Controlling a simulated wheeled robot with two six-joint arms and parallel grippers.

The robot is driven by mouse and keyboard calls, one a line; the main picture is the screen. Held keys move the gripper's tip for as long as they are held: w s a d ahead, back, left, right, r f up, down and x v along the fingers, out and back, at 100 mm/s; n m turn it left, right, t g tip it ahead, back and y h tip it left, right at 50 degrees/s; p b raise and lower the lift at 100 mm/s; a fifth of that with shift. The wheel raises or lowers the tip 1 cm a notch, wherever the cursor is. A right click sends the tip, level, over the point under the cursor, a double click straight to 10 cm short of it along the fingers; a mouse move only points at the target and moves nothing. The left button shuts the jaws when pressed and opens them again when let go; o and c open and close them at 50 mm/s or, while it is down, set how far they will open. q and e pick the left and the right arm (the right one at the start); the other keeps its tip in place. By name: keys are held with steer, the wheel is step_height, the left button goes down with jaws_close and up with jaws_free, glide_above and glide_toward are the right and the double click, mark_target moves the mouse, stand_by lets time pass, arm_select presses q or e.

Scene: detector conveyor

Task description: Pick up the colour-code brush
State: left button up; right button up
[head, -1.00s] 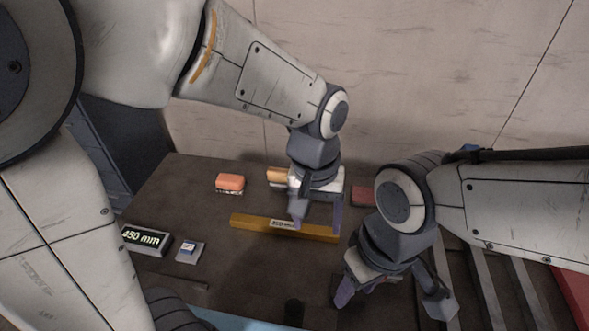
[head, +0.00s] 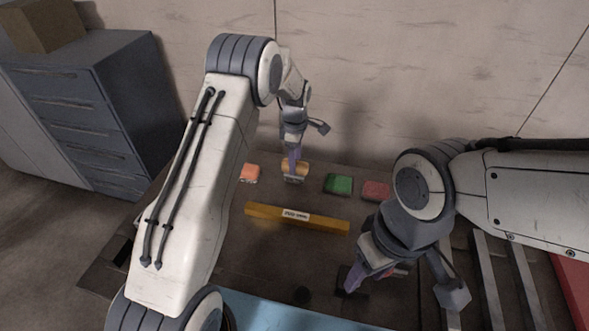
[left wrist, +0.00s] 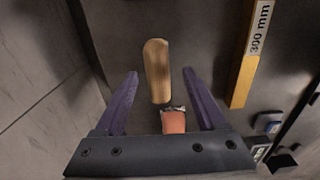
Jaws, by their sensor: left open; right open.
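A tan, wooden-looking block (head: 297,167) with a pale lower side lies toward the back of the dark table; it looks like the brush. In the left wrist view this block (left wrist: 157,70) is elongated with a rounded end and lies between the finger lines. My left gripper (head: 294,166) is open above it, with its fingers pointing down; I see no contact. An orange block (head: 249,173) lies left of it; in the wrist view this block (left wrist: 173,121) is partly hidden by my gripper. My right gripper (head: 402,288) is open and empty at the front right.
A green block (head: 338,184) and a red block (head: 376,190) lie to the right. A yellow bar (head: 330,224) labelled 300 mm lies in front of the blocks. A grey drawer cabinet (head: 90,100) stands at the left. A wall rises behind the table.

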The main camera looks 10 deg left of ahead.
arm_select(q)
step_height(320, 180, down, 5)
steer(key=shift+w+a+r+p, duration=0.1)
steer(key=shift+p, duration=0.85)
steer(key=shift+f, duration=0.35)
jaws_close()
